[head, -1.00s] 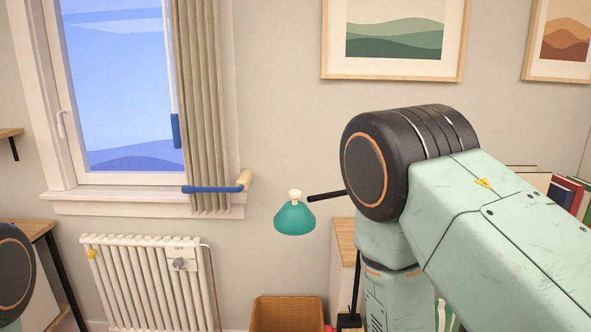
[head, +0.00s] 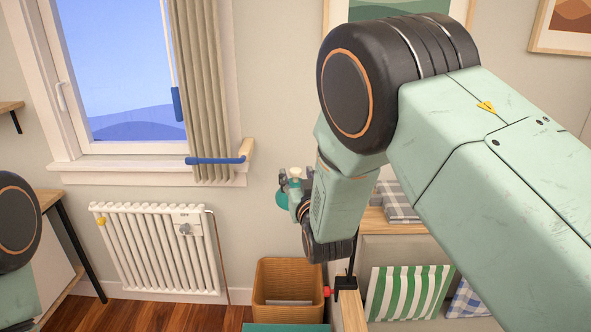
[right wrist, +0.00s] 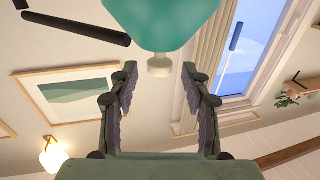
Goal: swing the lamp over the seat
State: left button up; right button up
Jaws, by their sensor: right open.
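The lamp has a teal shade (head: 281,201) with a cream knob (head: 296,172) on top, by the wall right of the window. My right gripper (head: 293,184) is at the lamp and partly covers the shade. In the right wrist view the open fingers (right wrist: 160,80) stand on either side of the cream knob (right wrist: 159,67), with gaps, and the teal shade (right wrist: 163,22) lies just beyond. The lamp's dark arm (right wrist: 72,27) shows at the upper left there; my arm hides it in the head view. My left gripper is out of view. I cannot identify the seat.
A wicker basket (head: 288,288) stands on the floor below the lamp, with a teal surface (head: 285,327) at the bottom edge. A low cabinet (head: 375,222) with folded cloth is right of it.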

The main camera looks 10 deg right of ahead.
aim_at(297, 174)
jog(key=shift+w+d+f, duration=0.1)
jog(key=shift+w, duration=1.45)
jog(key=shift+c, duration=0.2)
jog(key=shift+s, duration=0.1)
jog(key=c, duration=0.3)
grip_shut()
